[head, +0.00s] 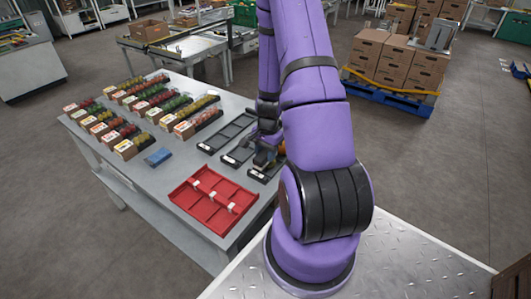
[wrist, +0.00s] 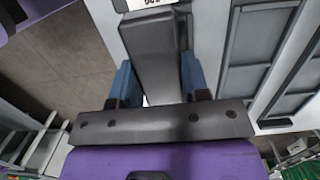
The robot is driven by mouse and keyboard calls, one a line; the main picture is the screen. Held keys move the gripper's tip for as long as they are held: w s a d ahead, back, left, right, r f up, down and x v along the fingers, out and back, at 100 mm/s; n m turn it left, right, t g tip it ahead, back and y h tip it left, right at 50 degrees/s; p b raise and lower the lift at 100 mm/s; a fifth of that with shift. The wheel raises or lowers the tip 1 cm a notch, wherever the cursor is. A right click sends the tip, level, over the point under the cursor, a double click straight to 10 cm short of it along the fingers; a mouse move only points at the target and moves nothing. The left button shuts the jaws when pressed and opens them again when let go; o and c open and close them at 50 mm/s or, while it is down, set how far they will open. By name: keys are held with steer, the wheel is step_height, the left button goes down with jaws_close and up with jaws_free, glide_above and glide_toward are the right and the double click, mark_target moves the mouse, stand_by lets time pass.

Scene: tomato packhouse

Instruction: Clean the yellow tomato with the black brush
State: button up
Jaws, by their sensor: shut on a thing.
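My gripper (wrist: 157,78) is over the table's right side, its two blue fingers shut on a long dark grey block, which I take to be the black brush (wrist: 152,50). In the head view, my gripper (head: 265,158) is small and partly hidden by my arm, among the black trays. A small orange-red thing (head: 282,148) shows beside it; I cannot tell whether it is a tomato. I cannot make out the yellow tomato for certain in either view. The brush's far end and any contact with a tomato are hidden.
Black trays (head: 226,132) lie on the grey table (head: 150,190). A red divided tray (head: 213,198) is at the front, a blue cloth-like thing (head: 158,157) left of it. Rows of filled tomato boxes (head: 127,148) fill the back left. The table's front left is bare.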

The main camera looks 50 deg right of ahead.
steer(key=shift+w+d, duration=0.2)
steer(key=shift+d, duration=1.9)
steer(key=shift+a, duration=0.1)
steer(key=shift+s+a, duration=0.2)
steer(key=shift+a, duration=1.9)
steer(key=shift+d, duration=0.1)
steer(key=shift+w+d, duration=0.2)
steer(key=shift+d, duration=1.9)
steer(key=shift+r, duration=3.05)
steer(key=shift+f, duration=0.15)
steer(key=shift+s+a+f, duration=0.1)
steer(key=shift+a+f, duration=0.3)
steer(key=shift+f, duration=0.45)
steer(key=shift+w+a+f, duration=0.1)
steer(key=shift+a+f, duration=0.25)
steer(key=shift+f, duration=0.45)
steer(key=shift+s+a+f, duration=0.1)
steer(key=shift+a+f, duration=0.3)
steer(key=shift+f, duration=0.45)
